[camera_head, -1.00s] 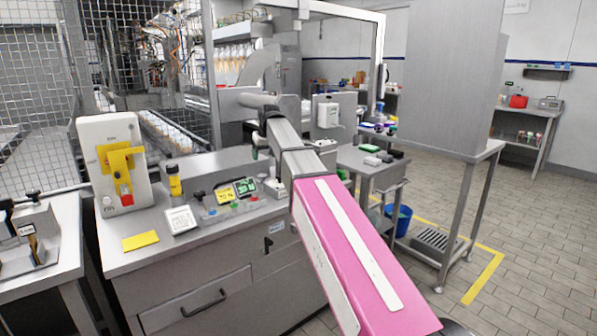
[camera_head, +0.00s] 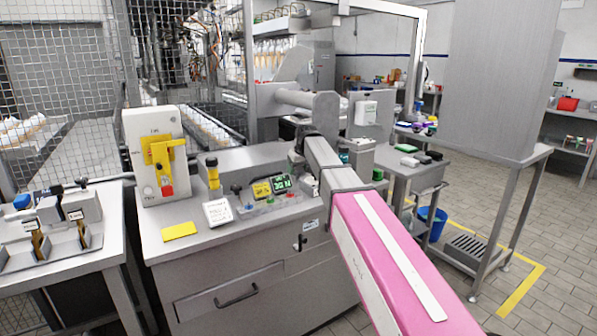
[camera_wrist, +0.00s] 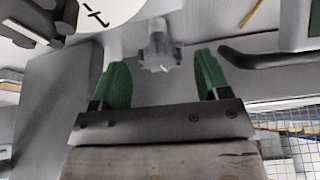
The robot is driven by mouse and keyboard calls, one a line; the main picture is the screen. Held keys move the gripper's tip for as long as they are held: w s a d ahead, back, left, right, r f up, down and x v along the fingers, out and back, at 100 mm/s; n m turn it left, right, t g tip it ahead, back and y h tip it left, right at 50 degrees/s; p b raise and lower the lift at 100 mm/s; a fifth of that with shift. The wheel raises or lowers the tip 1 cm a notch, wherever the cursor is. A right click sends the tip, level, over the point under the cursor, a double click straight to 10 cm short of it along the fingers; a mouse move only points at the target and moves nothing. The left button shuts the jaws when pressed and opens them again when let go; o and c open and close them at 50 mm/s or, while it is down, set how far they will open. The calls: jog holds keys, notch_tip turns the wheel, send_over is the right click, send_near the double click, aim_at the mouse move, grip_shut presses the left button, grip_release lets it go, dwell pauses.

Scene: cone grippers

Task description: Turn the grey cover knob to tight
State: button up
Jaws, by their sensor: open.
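In the wrist view the grey knob (camera_wrist: 159,57) is lobed, with a small white mark on its face, and sits on a short grey stem. My gripper (camera_wrist: 161,76) is open, with its two green fingers on either side of the knob's line. The knob appears between and just beyond the fingertips, with a gap on each side; I cannot tell the exact depth. In the head view my pink and grey arm reaches to the machine, and the knob and fingers cannot be made out clearly there.
In the wrist view a dark curved handle (camera_wrist: 268,60) lies right of the fingers and a white disc with a black mark (camera_wrist: 97,16) upper left. In the head view the bench holds a yellow-and-red switch box (camera_head: 153,130), a yellow card (camera_head: 179,230) and small displays (camera_head: 271,187).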

jog(key=shift+w+a+f, duration=0.1)
jog(key=shift+w+f, duration=0.05)
jog(key=shift+f, duration=0.25)
jog(key=c, duration=0.9)
jog(key=shift+m+h, duration=0.3)
jog(key=shift+m, duration=0.4)
jog(key=o, duration=0.9)
jog(key=v, duration=1.1)
jog(key=shift+f, duration=0.1)
